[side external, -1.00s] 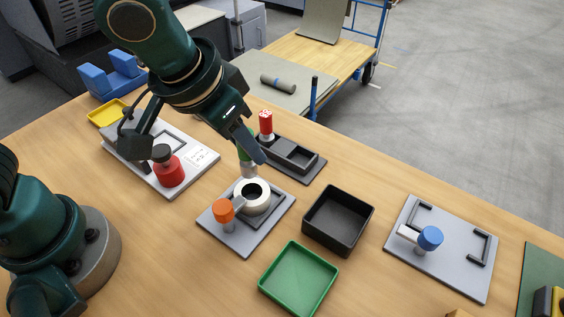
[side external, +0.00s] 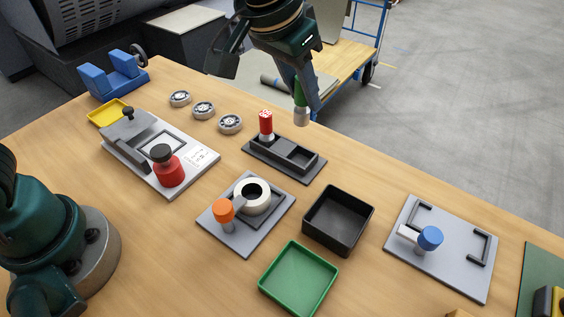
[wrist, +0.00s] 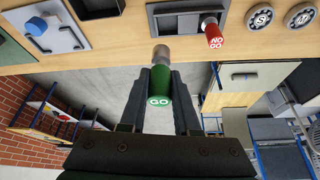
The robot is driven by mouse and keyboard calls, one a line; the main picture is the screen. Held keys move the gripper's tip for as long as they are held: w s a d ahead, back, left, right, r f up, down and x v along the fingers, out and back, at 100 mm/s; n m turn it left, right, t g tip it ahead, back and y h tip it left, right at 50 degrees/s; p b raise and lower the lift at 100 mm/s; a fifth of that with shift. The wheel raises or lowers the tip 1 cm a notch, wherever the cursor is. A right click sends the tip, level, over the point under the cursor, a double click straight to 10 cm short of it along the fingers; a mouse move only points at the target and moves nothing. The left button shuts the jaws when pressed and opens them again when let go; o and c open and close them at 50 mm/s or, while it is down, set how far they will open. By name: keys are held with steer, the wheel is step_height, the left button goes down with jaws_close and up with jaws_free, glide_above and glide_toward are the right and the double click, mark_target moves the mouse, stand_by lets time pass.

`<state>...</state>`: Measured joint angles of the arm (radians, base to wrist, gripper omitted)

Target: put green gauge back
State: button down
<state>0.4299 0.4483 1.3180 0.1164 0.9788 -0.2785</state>
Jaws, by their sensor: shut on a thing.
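The green gauge (side external: 301,94) has a green handle and a grey metal end pointing down. My gripper (side external: 298,82) is shut on its green handle and holds it in the air above the back edge of the table. In the wrist view the green gauge (wrist: 160,84), marked GO, sits between the two fingers. The dark gauge holder (side external: 284,158) lies below and to the left of it. The holder's remaining recesses look empty.
A white ring (side external: 252,197) sits in a grey fixture with an orange knob (side external: 224,210). Several metal discs (side external: 204,110) lie left of the holder. A black bin (side external: 338,220), a green tray (side external: 298,280) and a blue-knobbed fixture (side external: 430,238) stand in front and right.

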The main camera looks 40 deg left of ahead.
steer(key=shift+w+a+f, duration=0.1)
steer(key=shift+w+f, duration=0.1)
steer(key=shift+w, duration=0.5)
steer(key=shift+w+a+f, duration=0.1)
steer(key=shift+f, duration=1.75)
steer(key=shift+w+a+f, duration=0.1)
steer(key=shift+w+f, duration=0.05)
steer(key=shift+f, duration=1.65)
steer(key=shift+w+a+f, duration=0.1)
steer(key=shift+f, duration=1.75)
steer(key=shift+f, duration=0.15)
steer(key=c, duration=0.6)
jaws_free()
steer(key=shift+c, duration=0.2)
